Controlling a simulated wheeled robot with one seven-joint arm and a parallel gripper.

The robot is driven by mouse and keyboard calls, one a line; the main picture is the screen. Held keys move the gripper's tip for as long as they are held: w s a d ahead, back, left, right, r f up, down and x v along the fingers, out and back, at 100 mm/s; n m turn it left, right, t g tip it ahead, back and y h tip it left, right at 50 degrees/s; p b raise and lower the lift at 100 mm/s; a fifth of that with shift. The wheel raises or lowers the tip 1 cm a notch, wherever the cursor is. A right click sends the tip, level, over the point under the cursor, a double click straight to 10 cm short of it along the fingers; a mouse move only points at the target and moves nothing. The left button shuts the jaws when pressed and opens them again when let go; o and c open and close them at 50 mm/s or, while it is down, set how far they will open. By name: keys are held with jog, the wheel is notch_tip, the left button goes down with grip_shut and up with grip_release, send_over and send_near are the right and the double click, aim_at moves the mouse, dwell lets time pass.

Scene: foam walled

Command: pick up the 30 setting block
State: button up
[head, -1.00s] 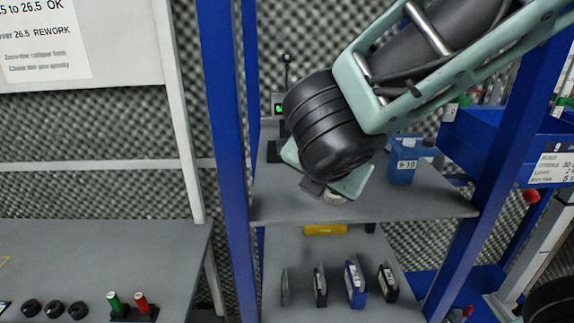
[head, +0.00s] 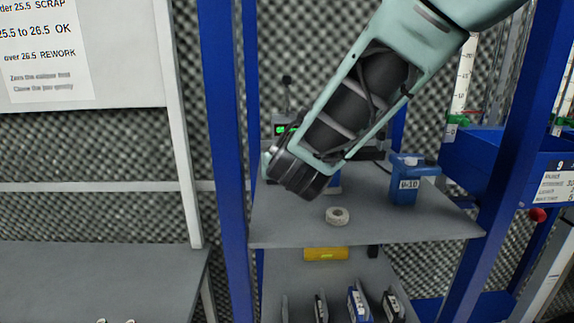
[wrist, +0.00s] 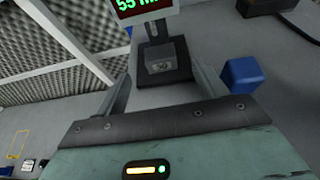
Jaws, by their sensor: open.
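In the wrist view a plain blue block (wrist: 242,75) stands on the grey shelf, just right of my right finger. No number shows on it, so I cannot tell whether it is the 30 setting block. In the head view, a small blue patch (head: 334,183) shows beside my wrist, mostly hidden by the arm. My gripper (wrist: 161,72) is open and empty, its fingers spread toward a dark stand (wrist: 163,62) with a display. In the head view my fingers are hidden behind the wrist.
On the same shelf (head: 285,230) are a white ring (head: 337,215) and a blue device (head: 405,182) with a label. Blue posts (head: 226,150) frame the rack.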

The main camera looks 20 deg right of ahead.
jog(key=shift+p+x, duration=1.2)
jog(key=shift+x, duration=2.25)
jog(key=shift+s+f, duration=0.15)
jog(key=shift+f, duration=0.05)
jog(key=c, duration=1.2)
jog(key=shift+c, duration=0.7)
jog(key=shift+r, duration=0.1)
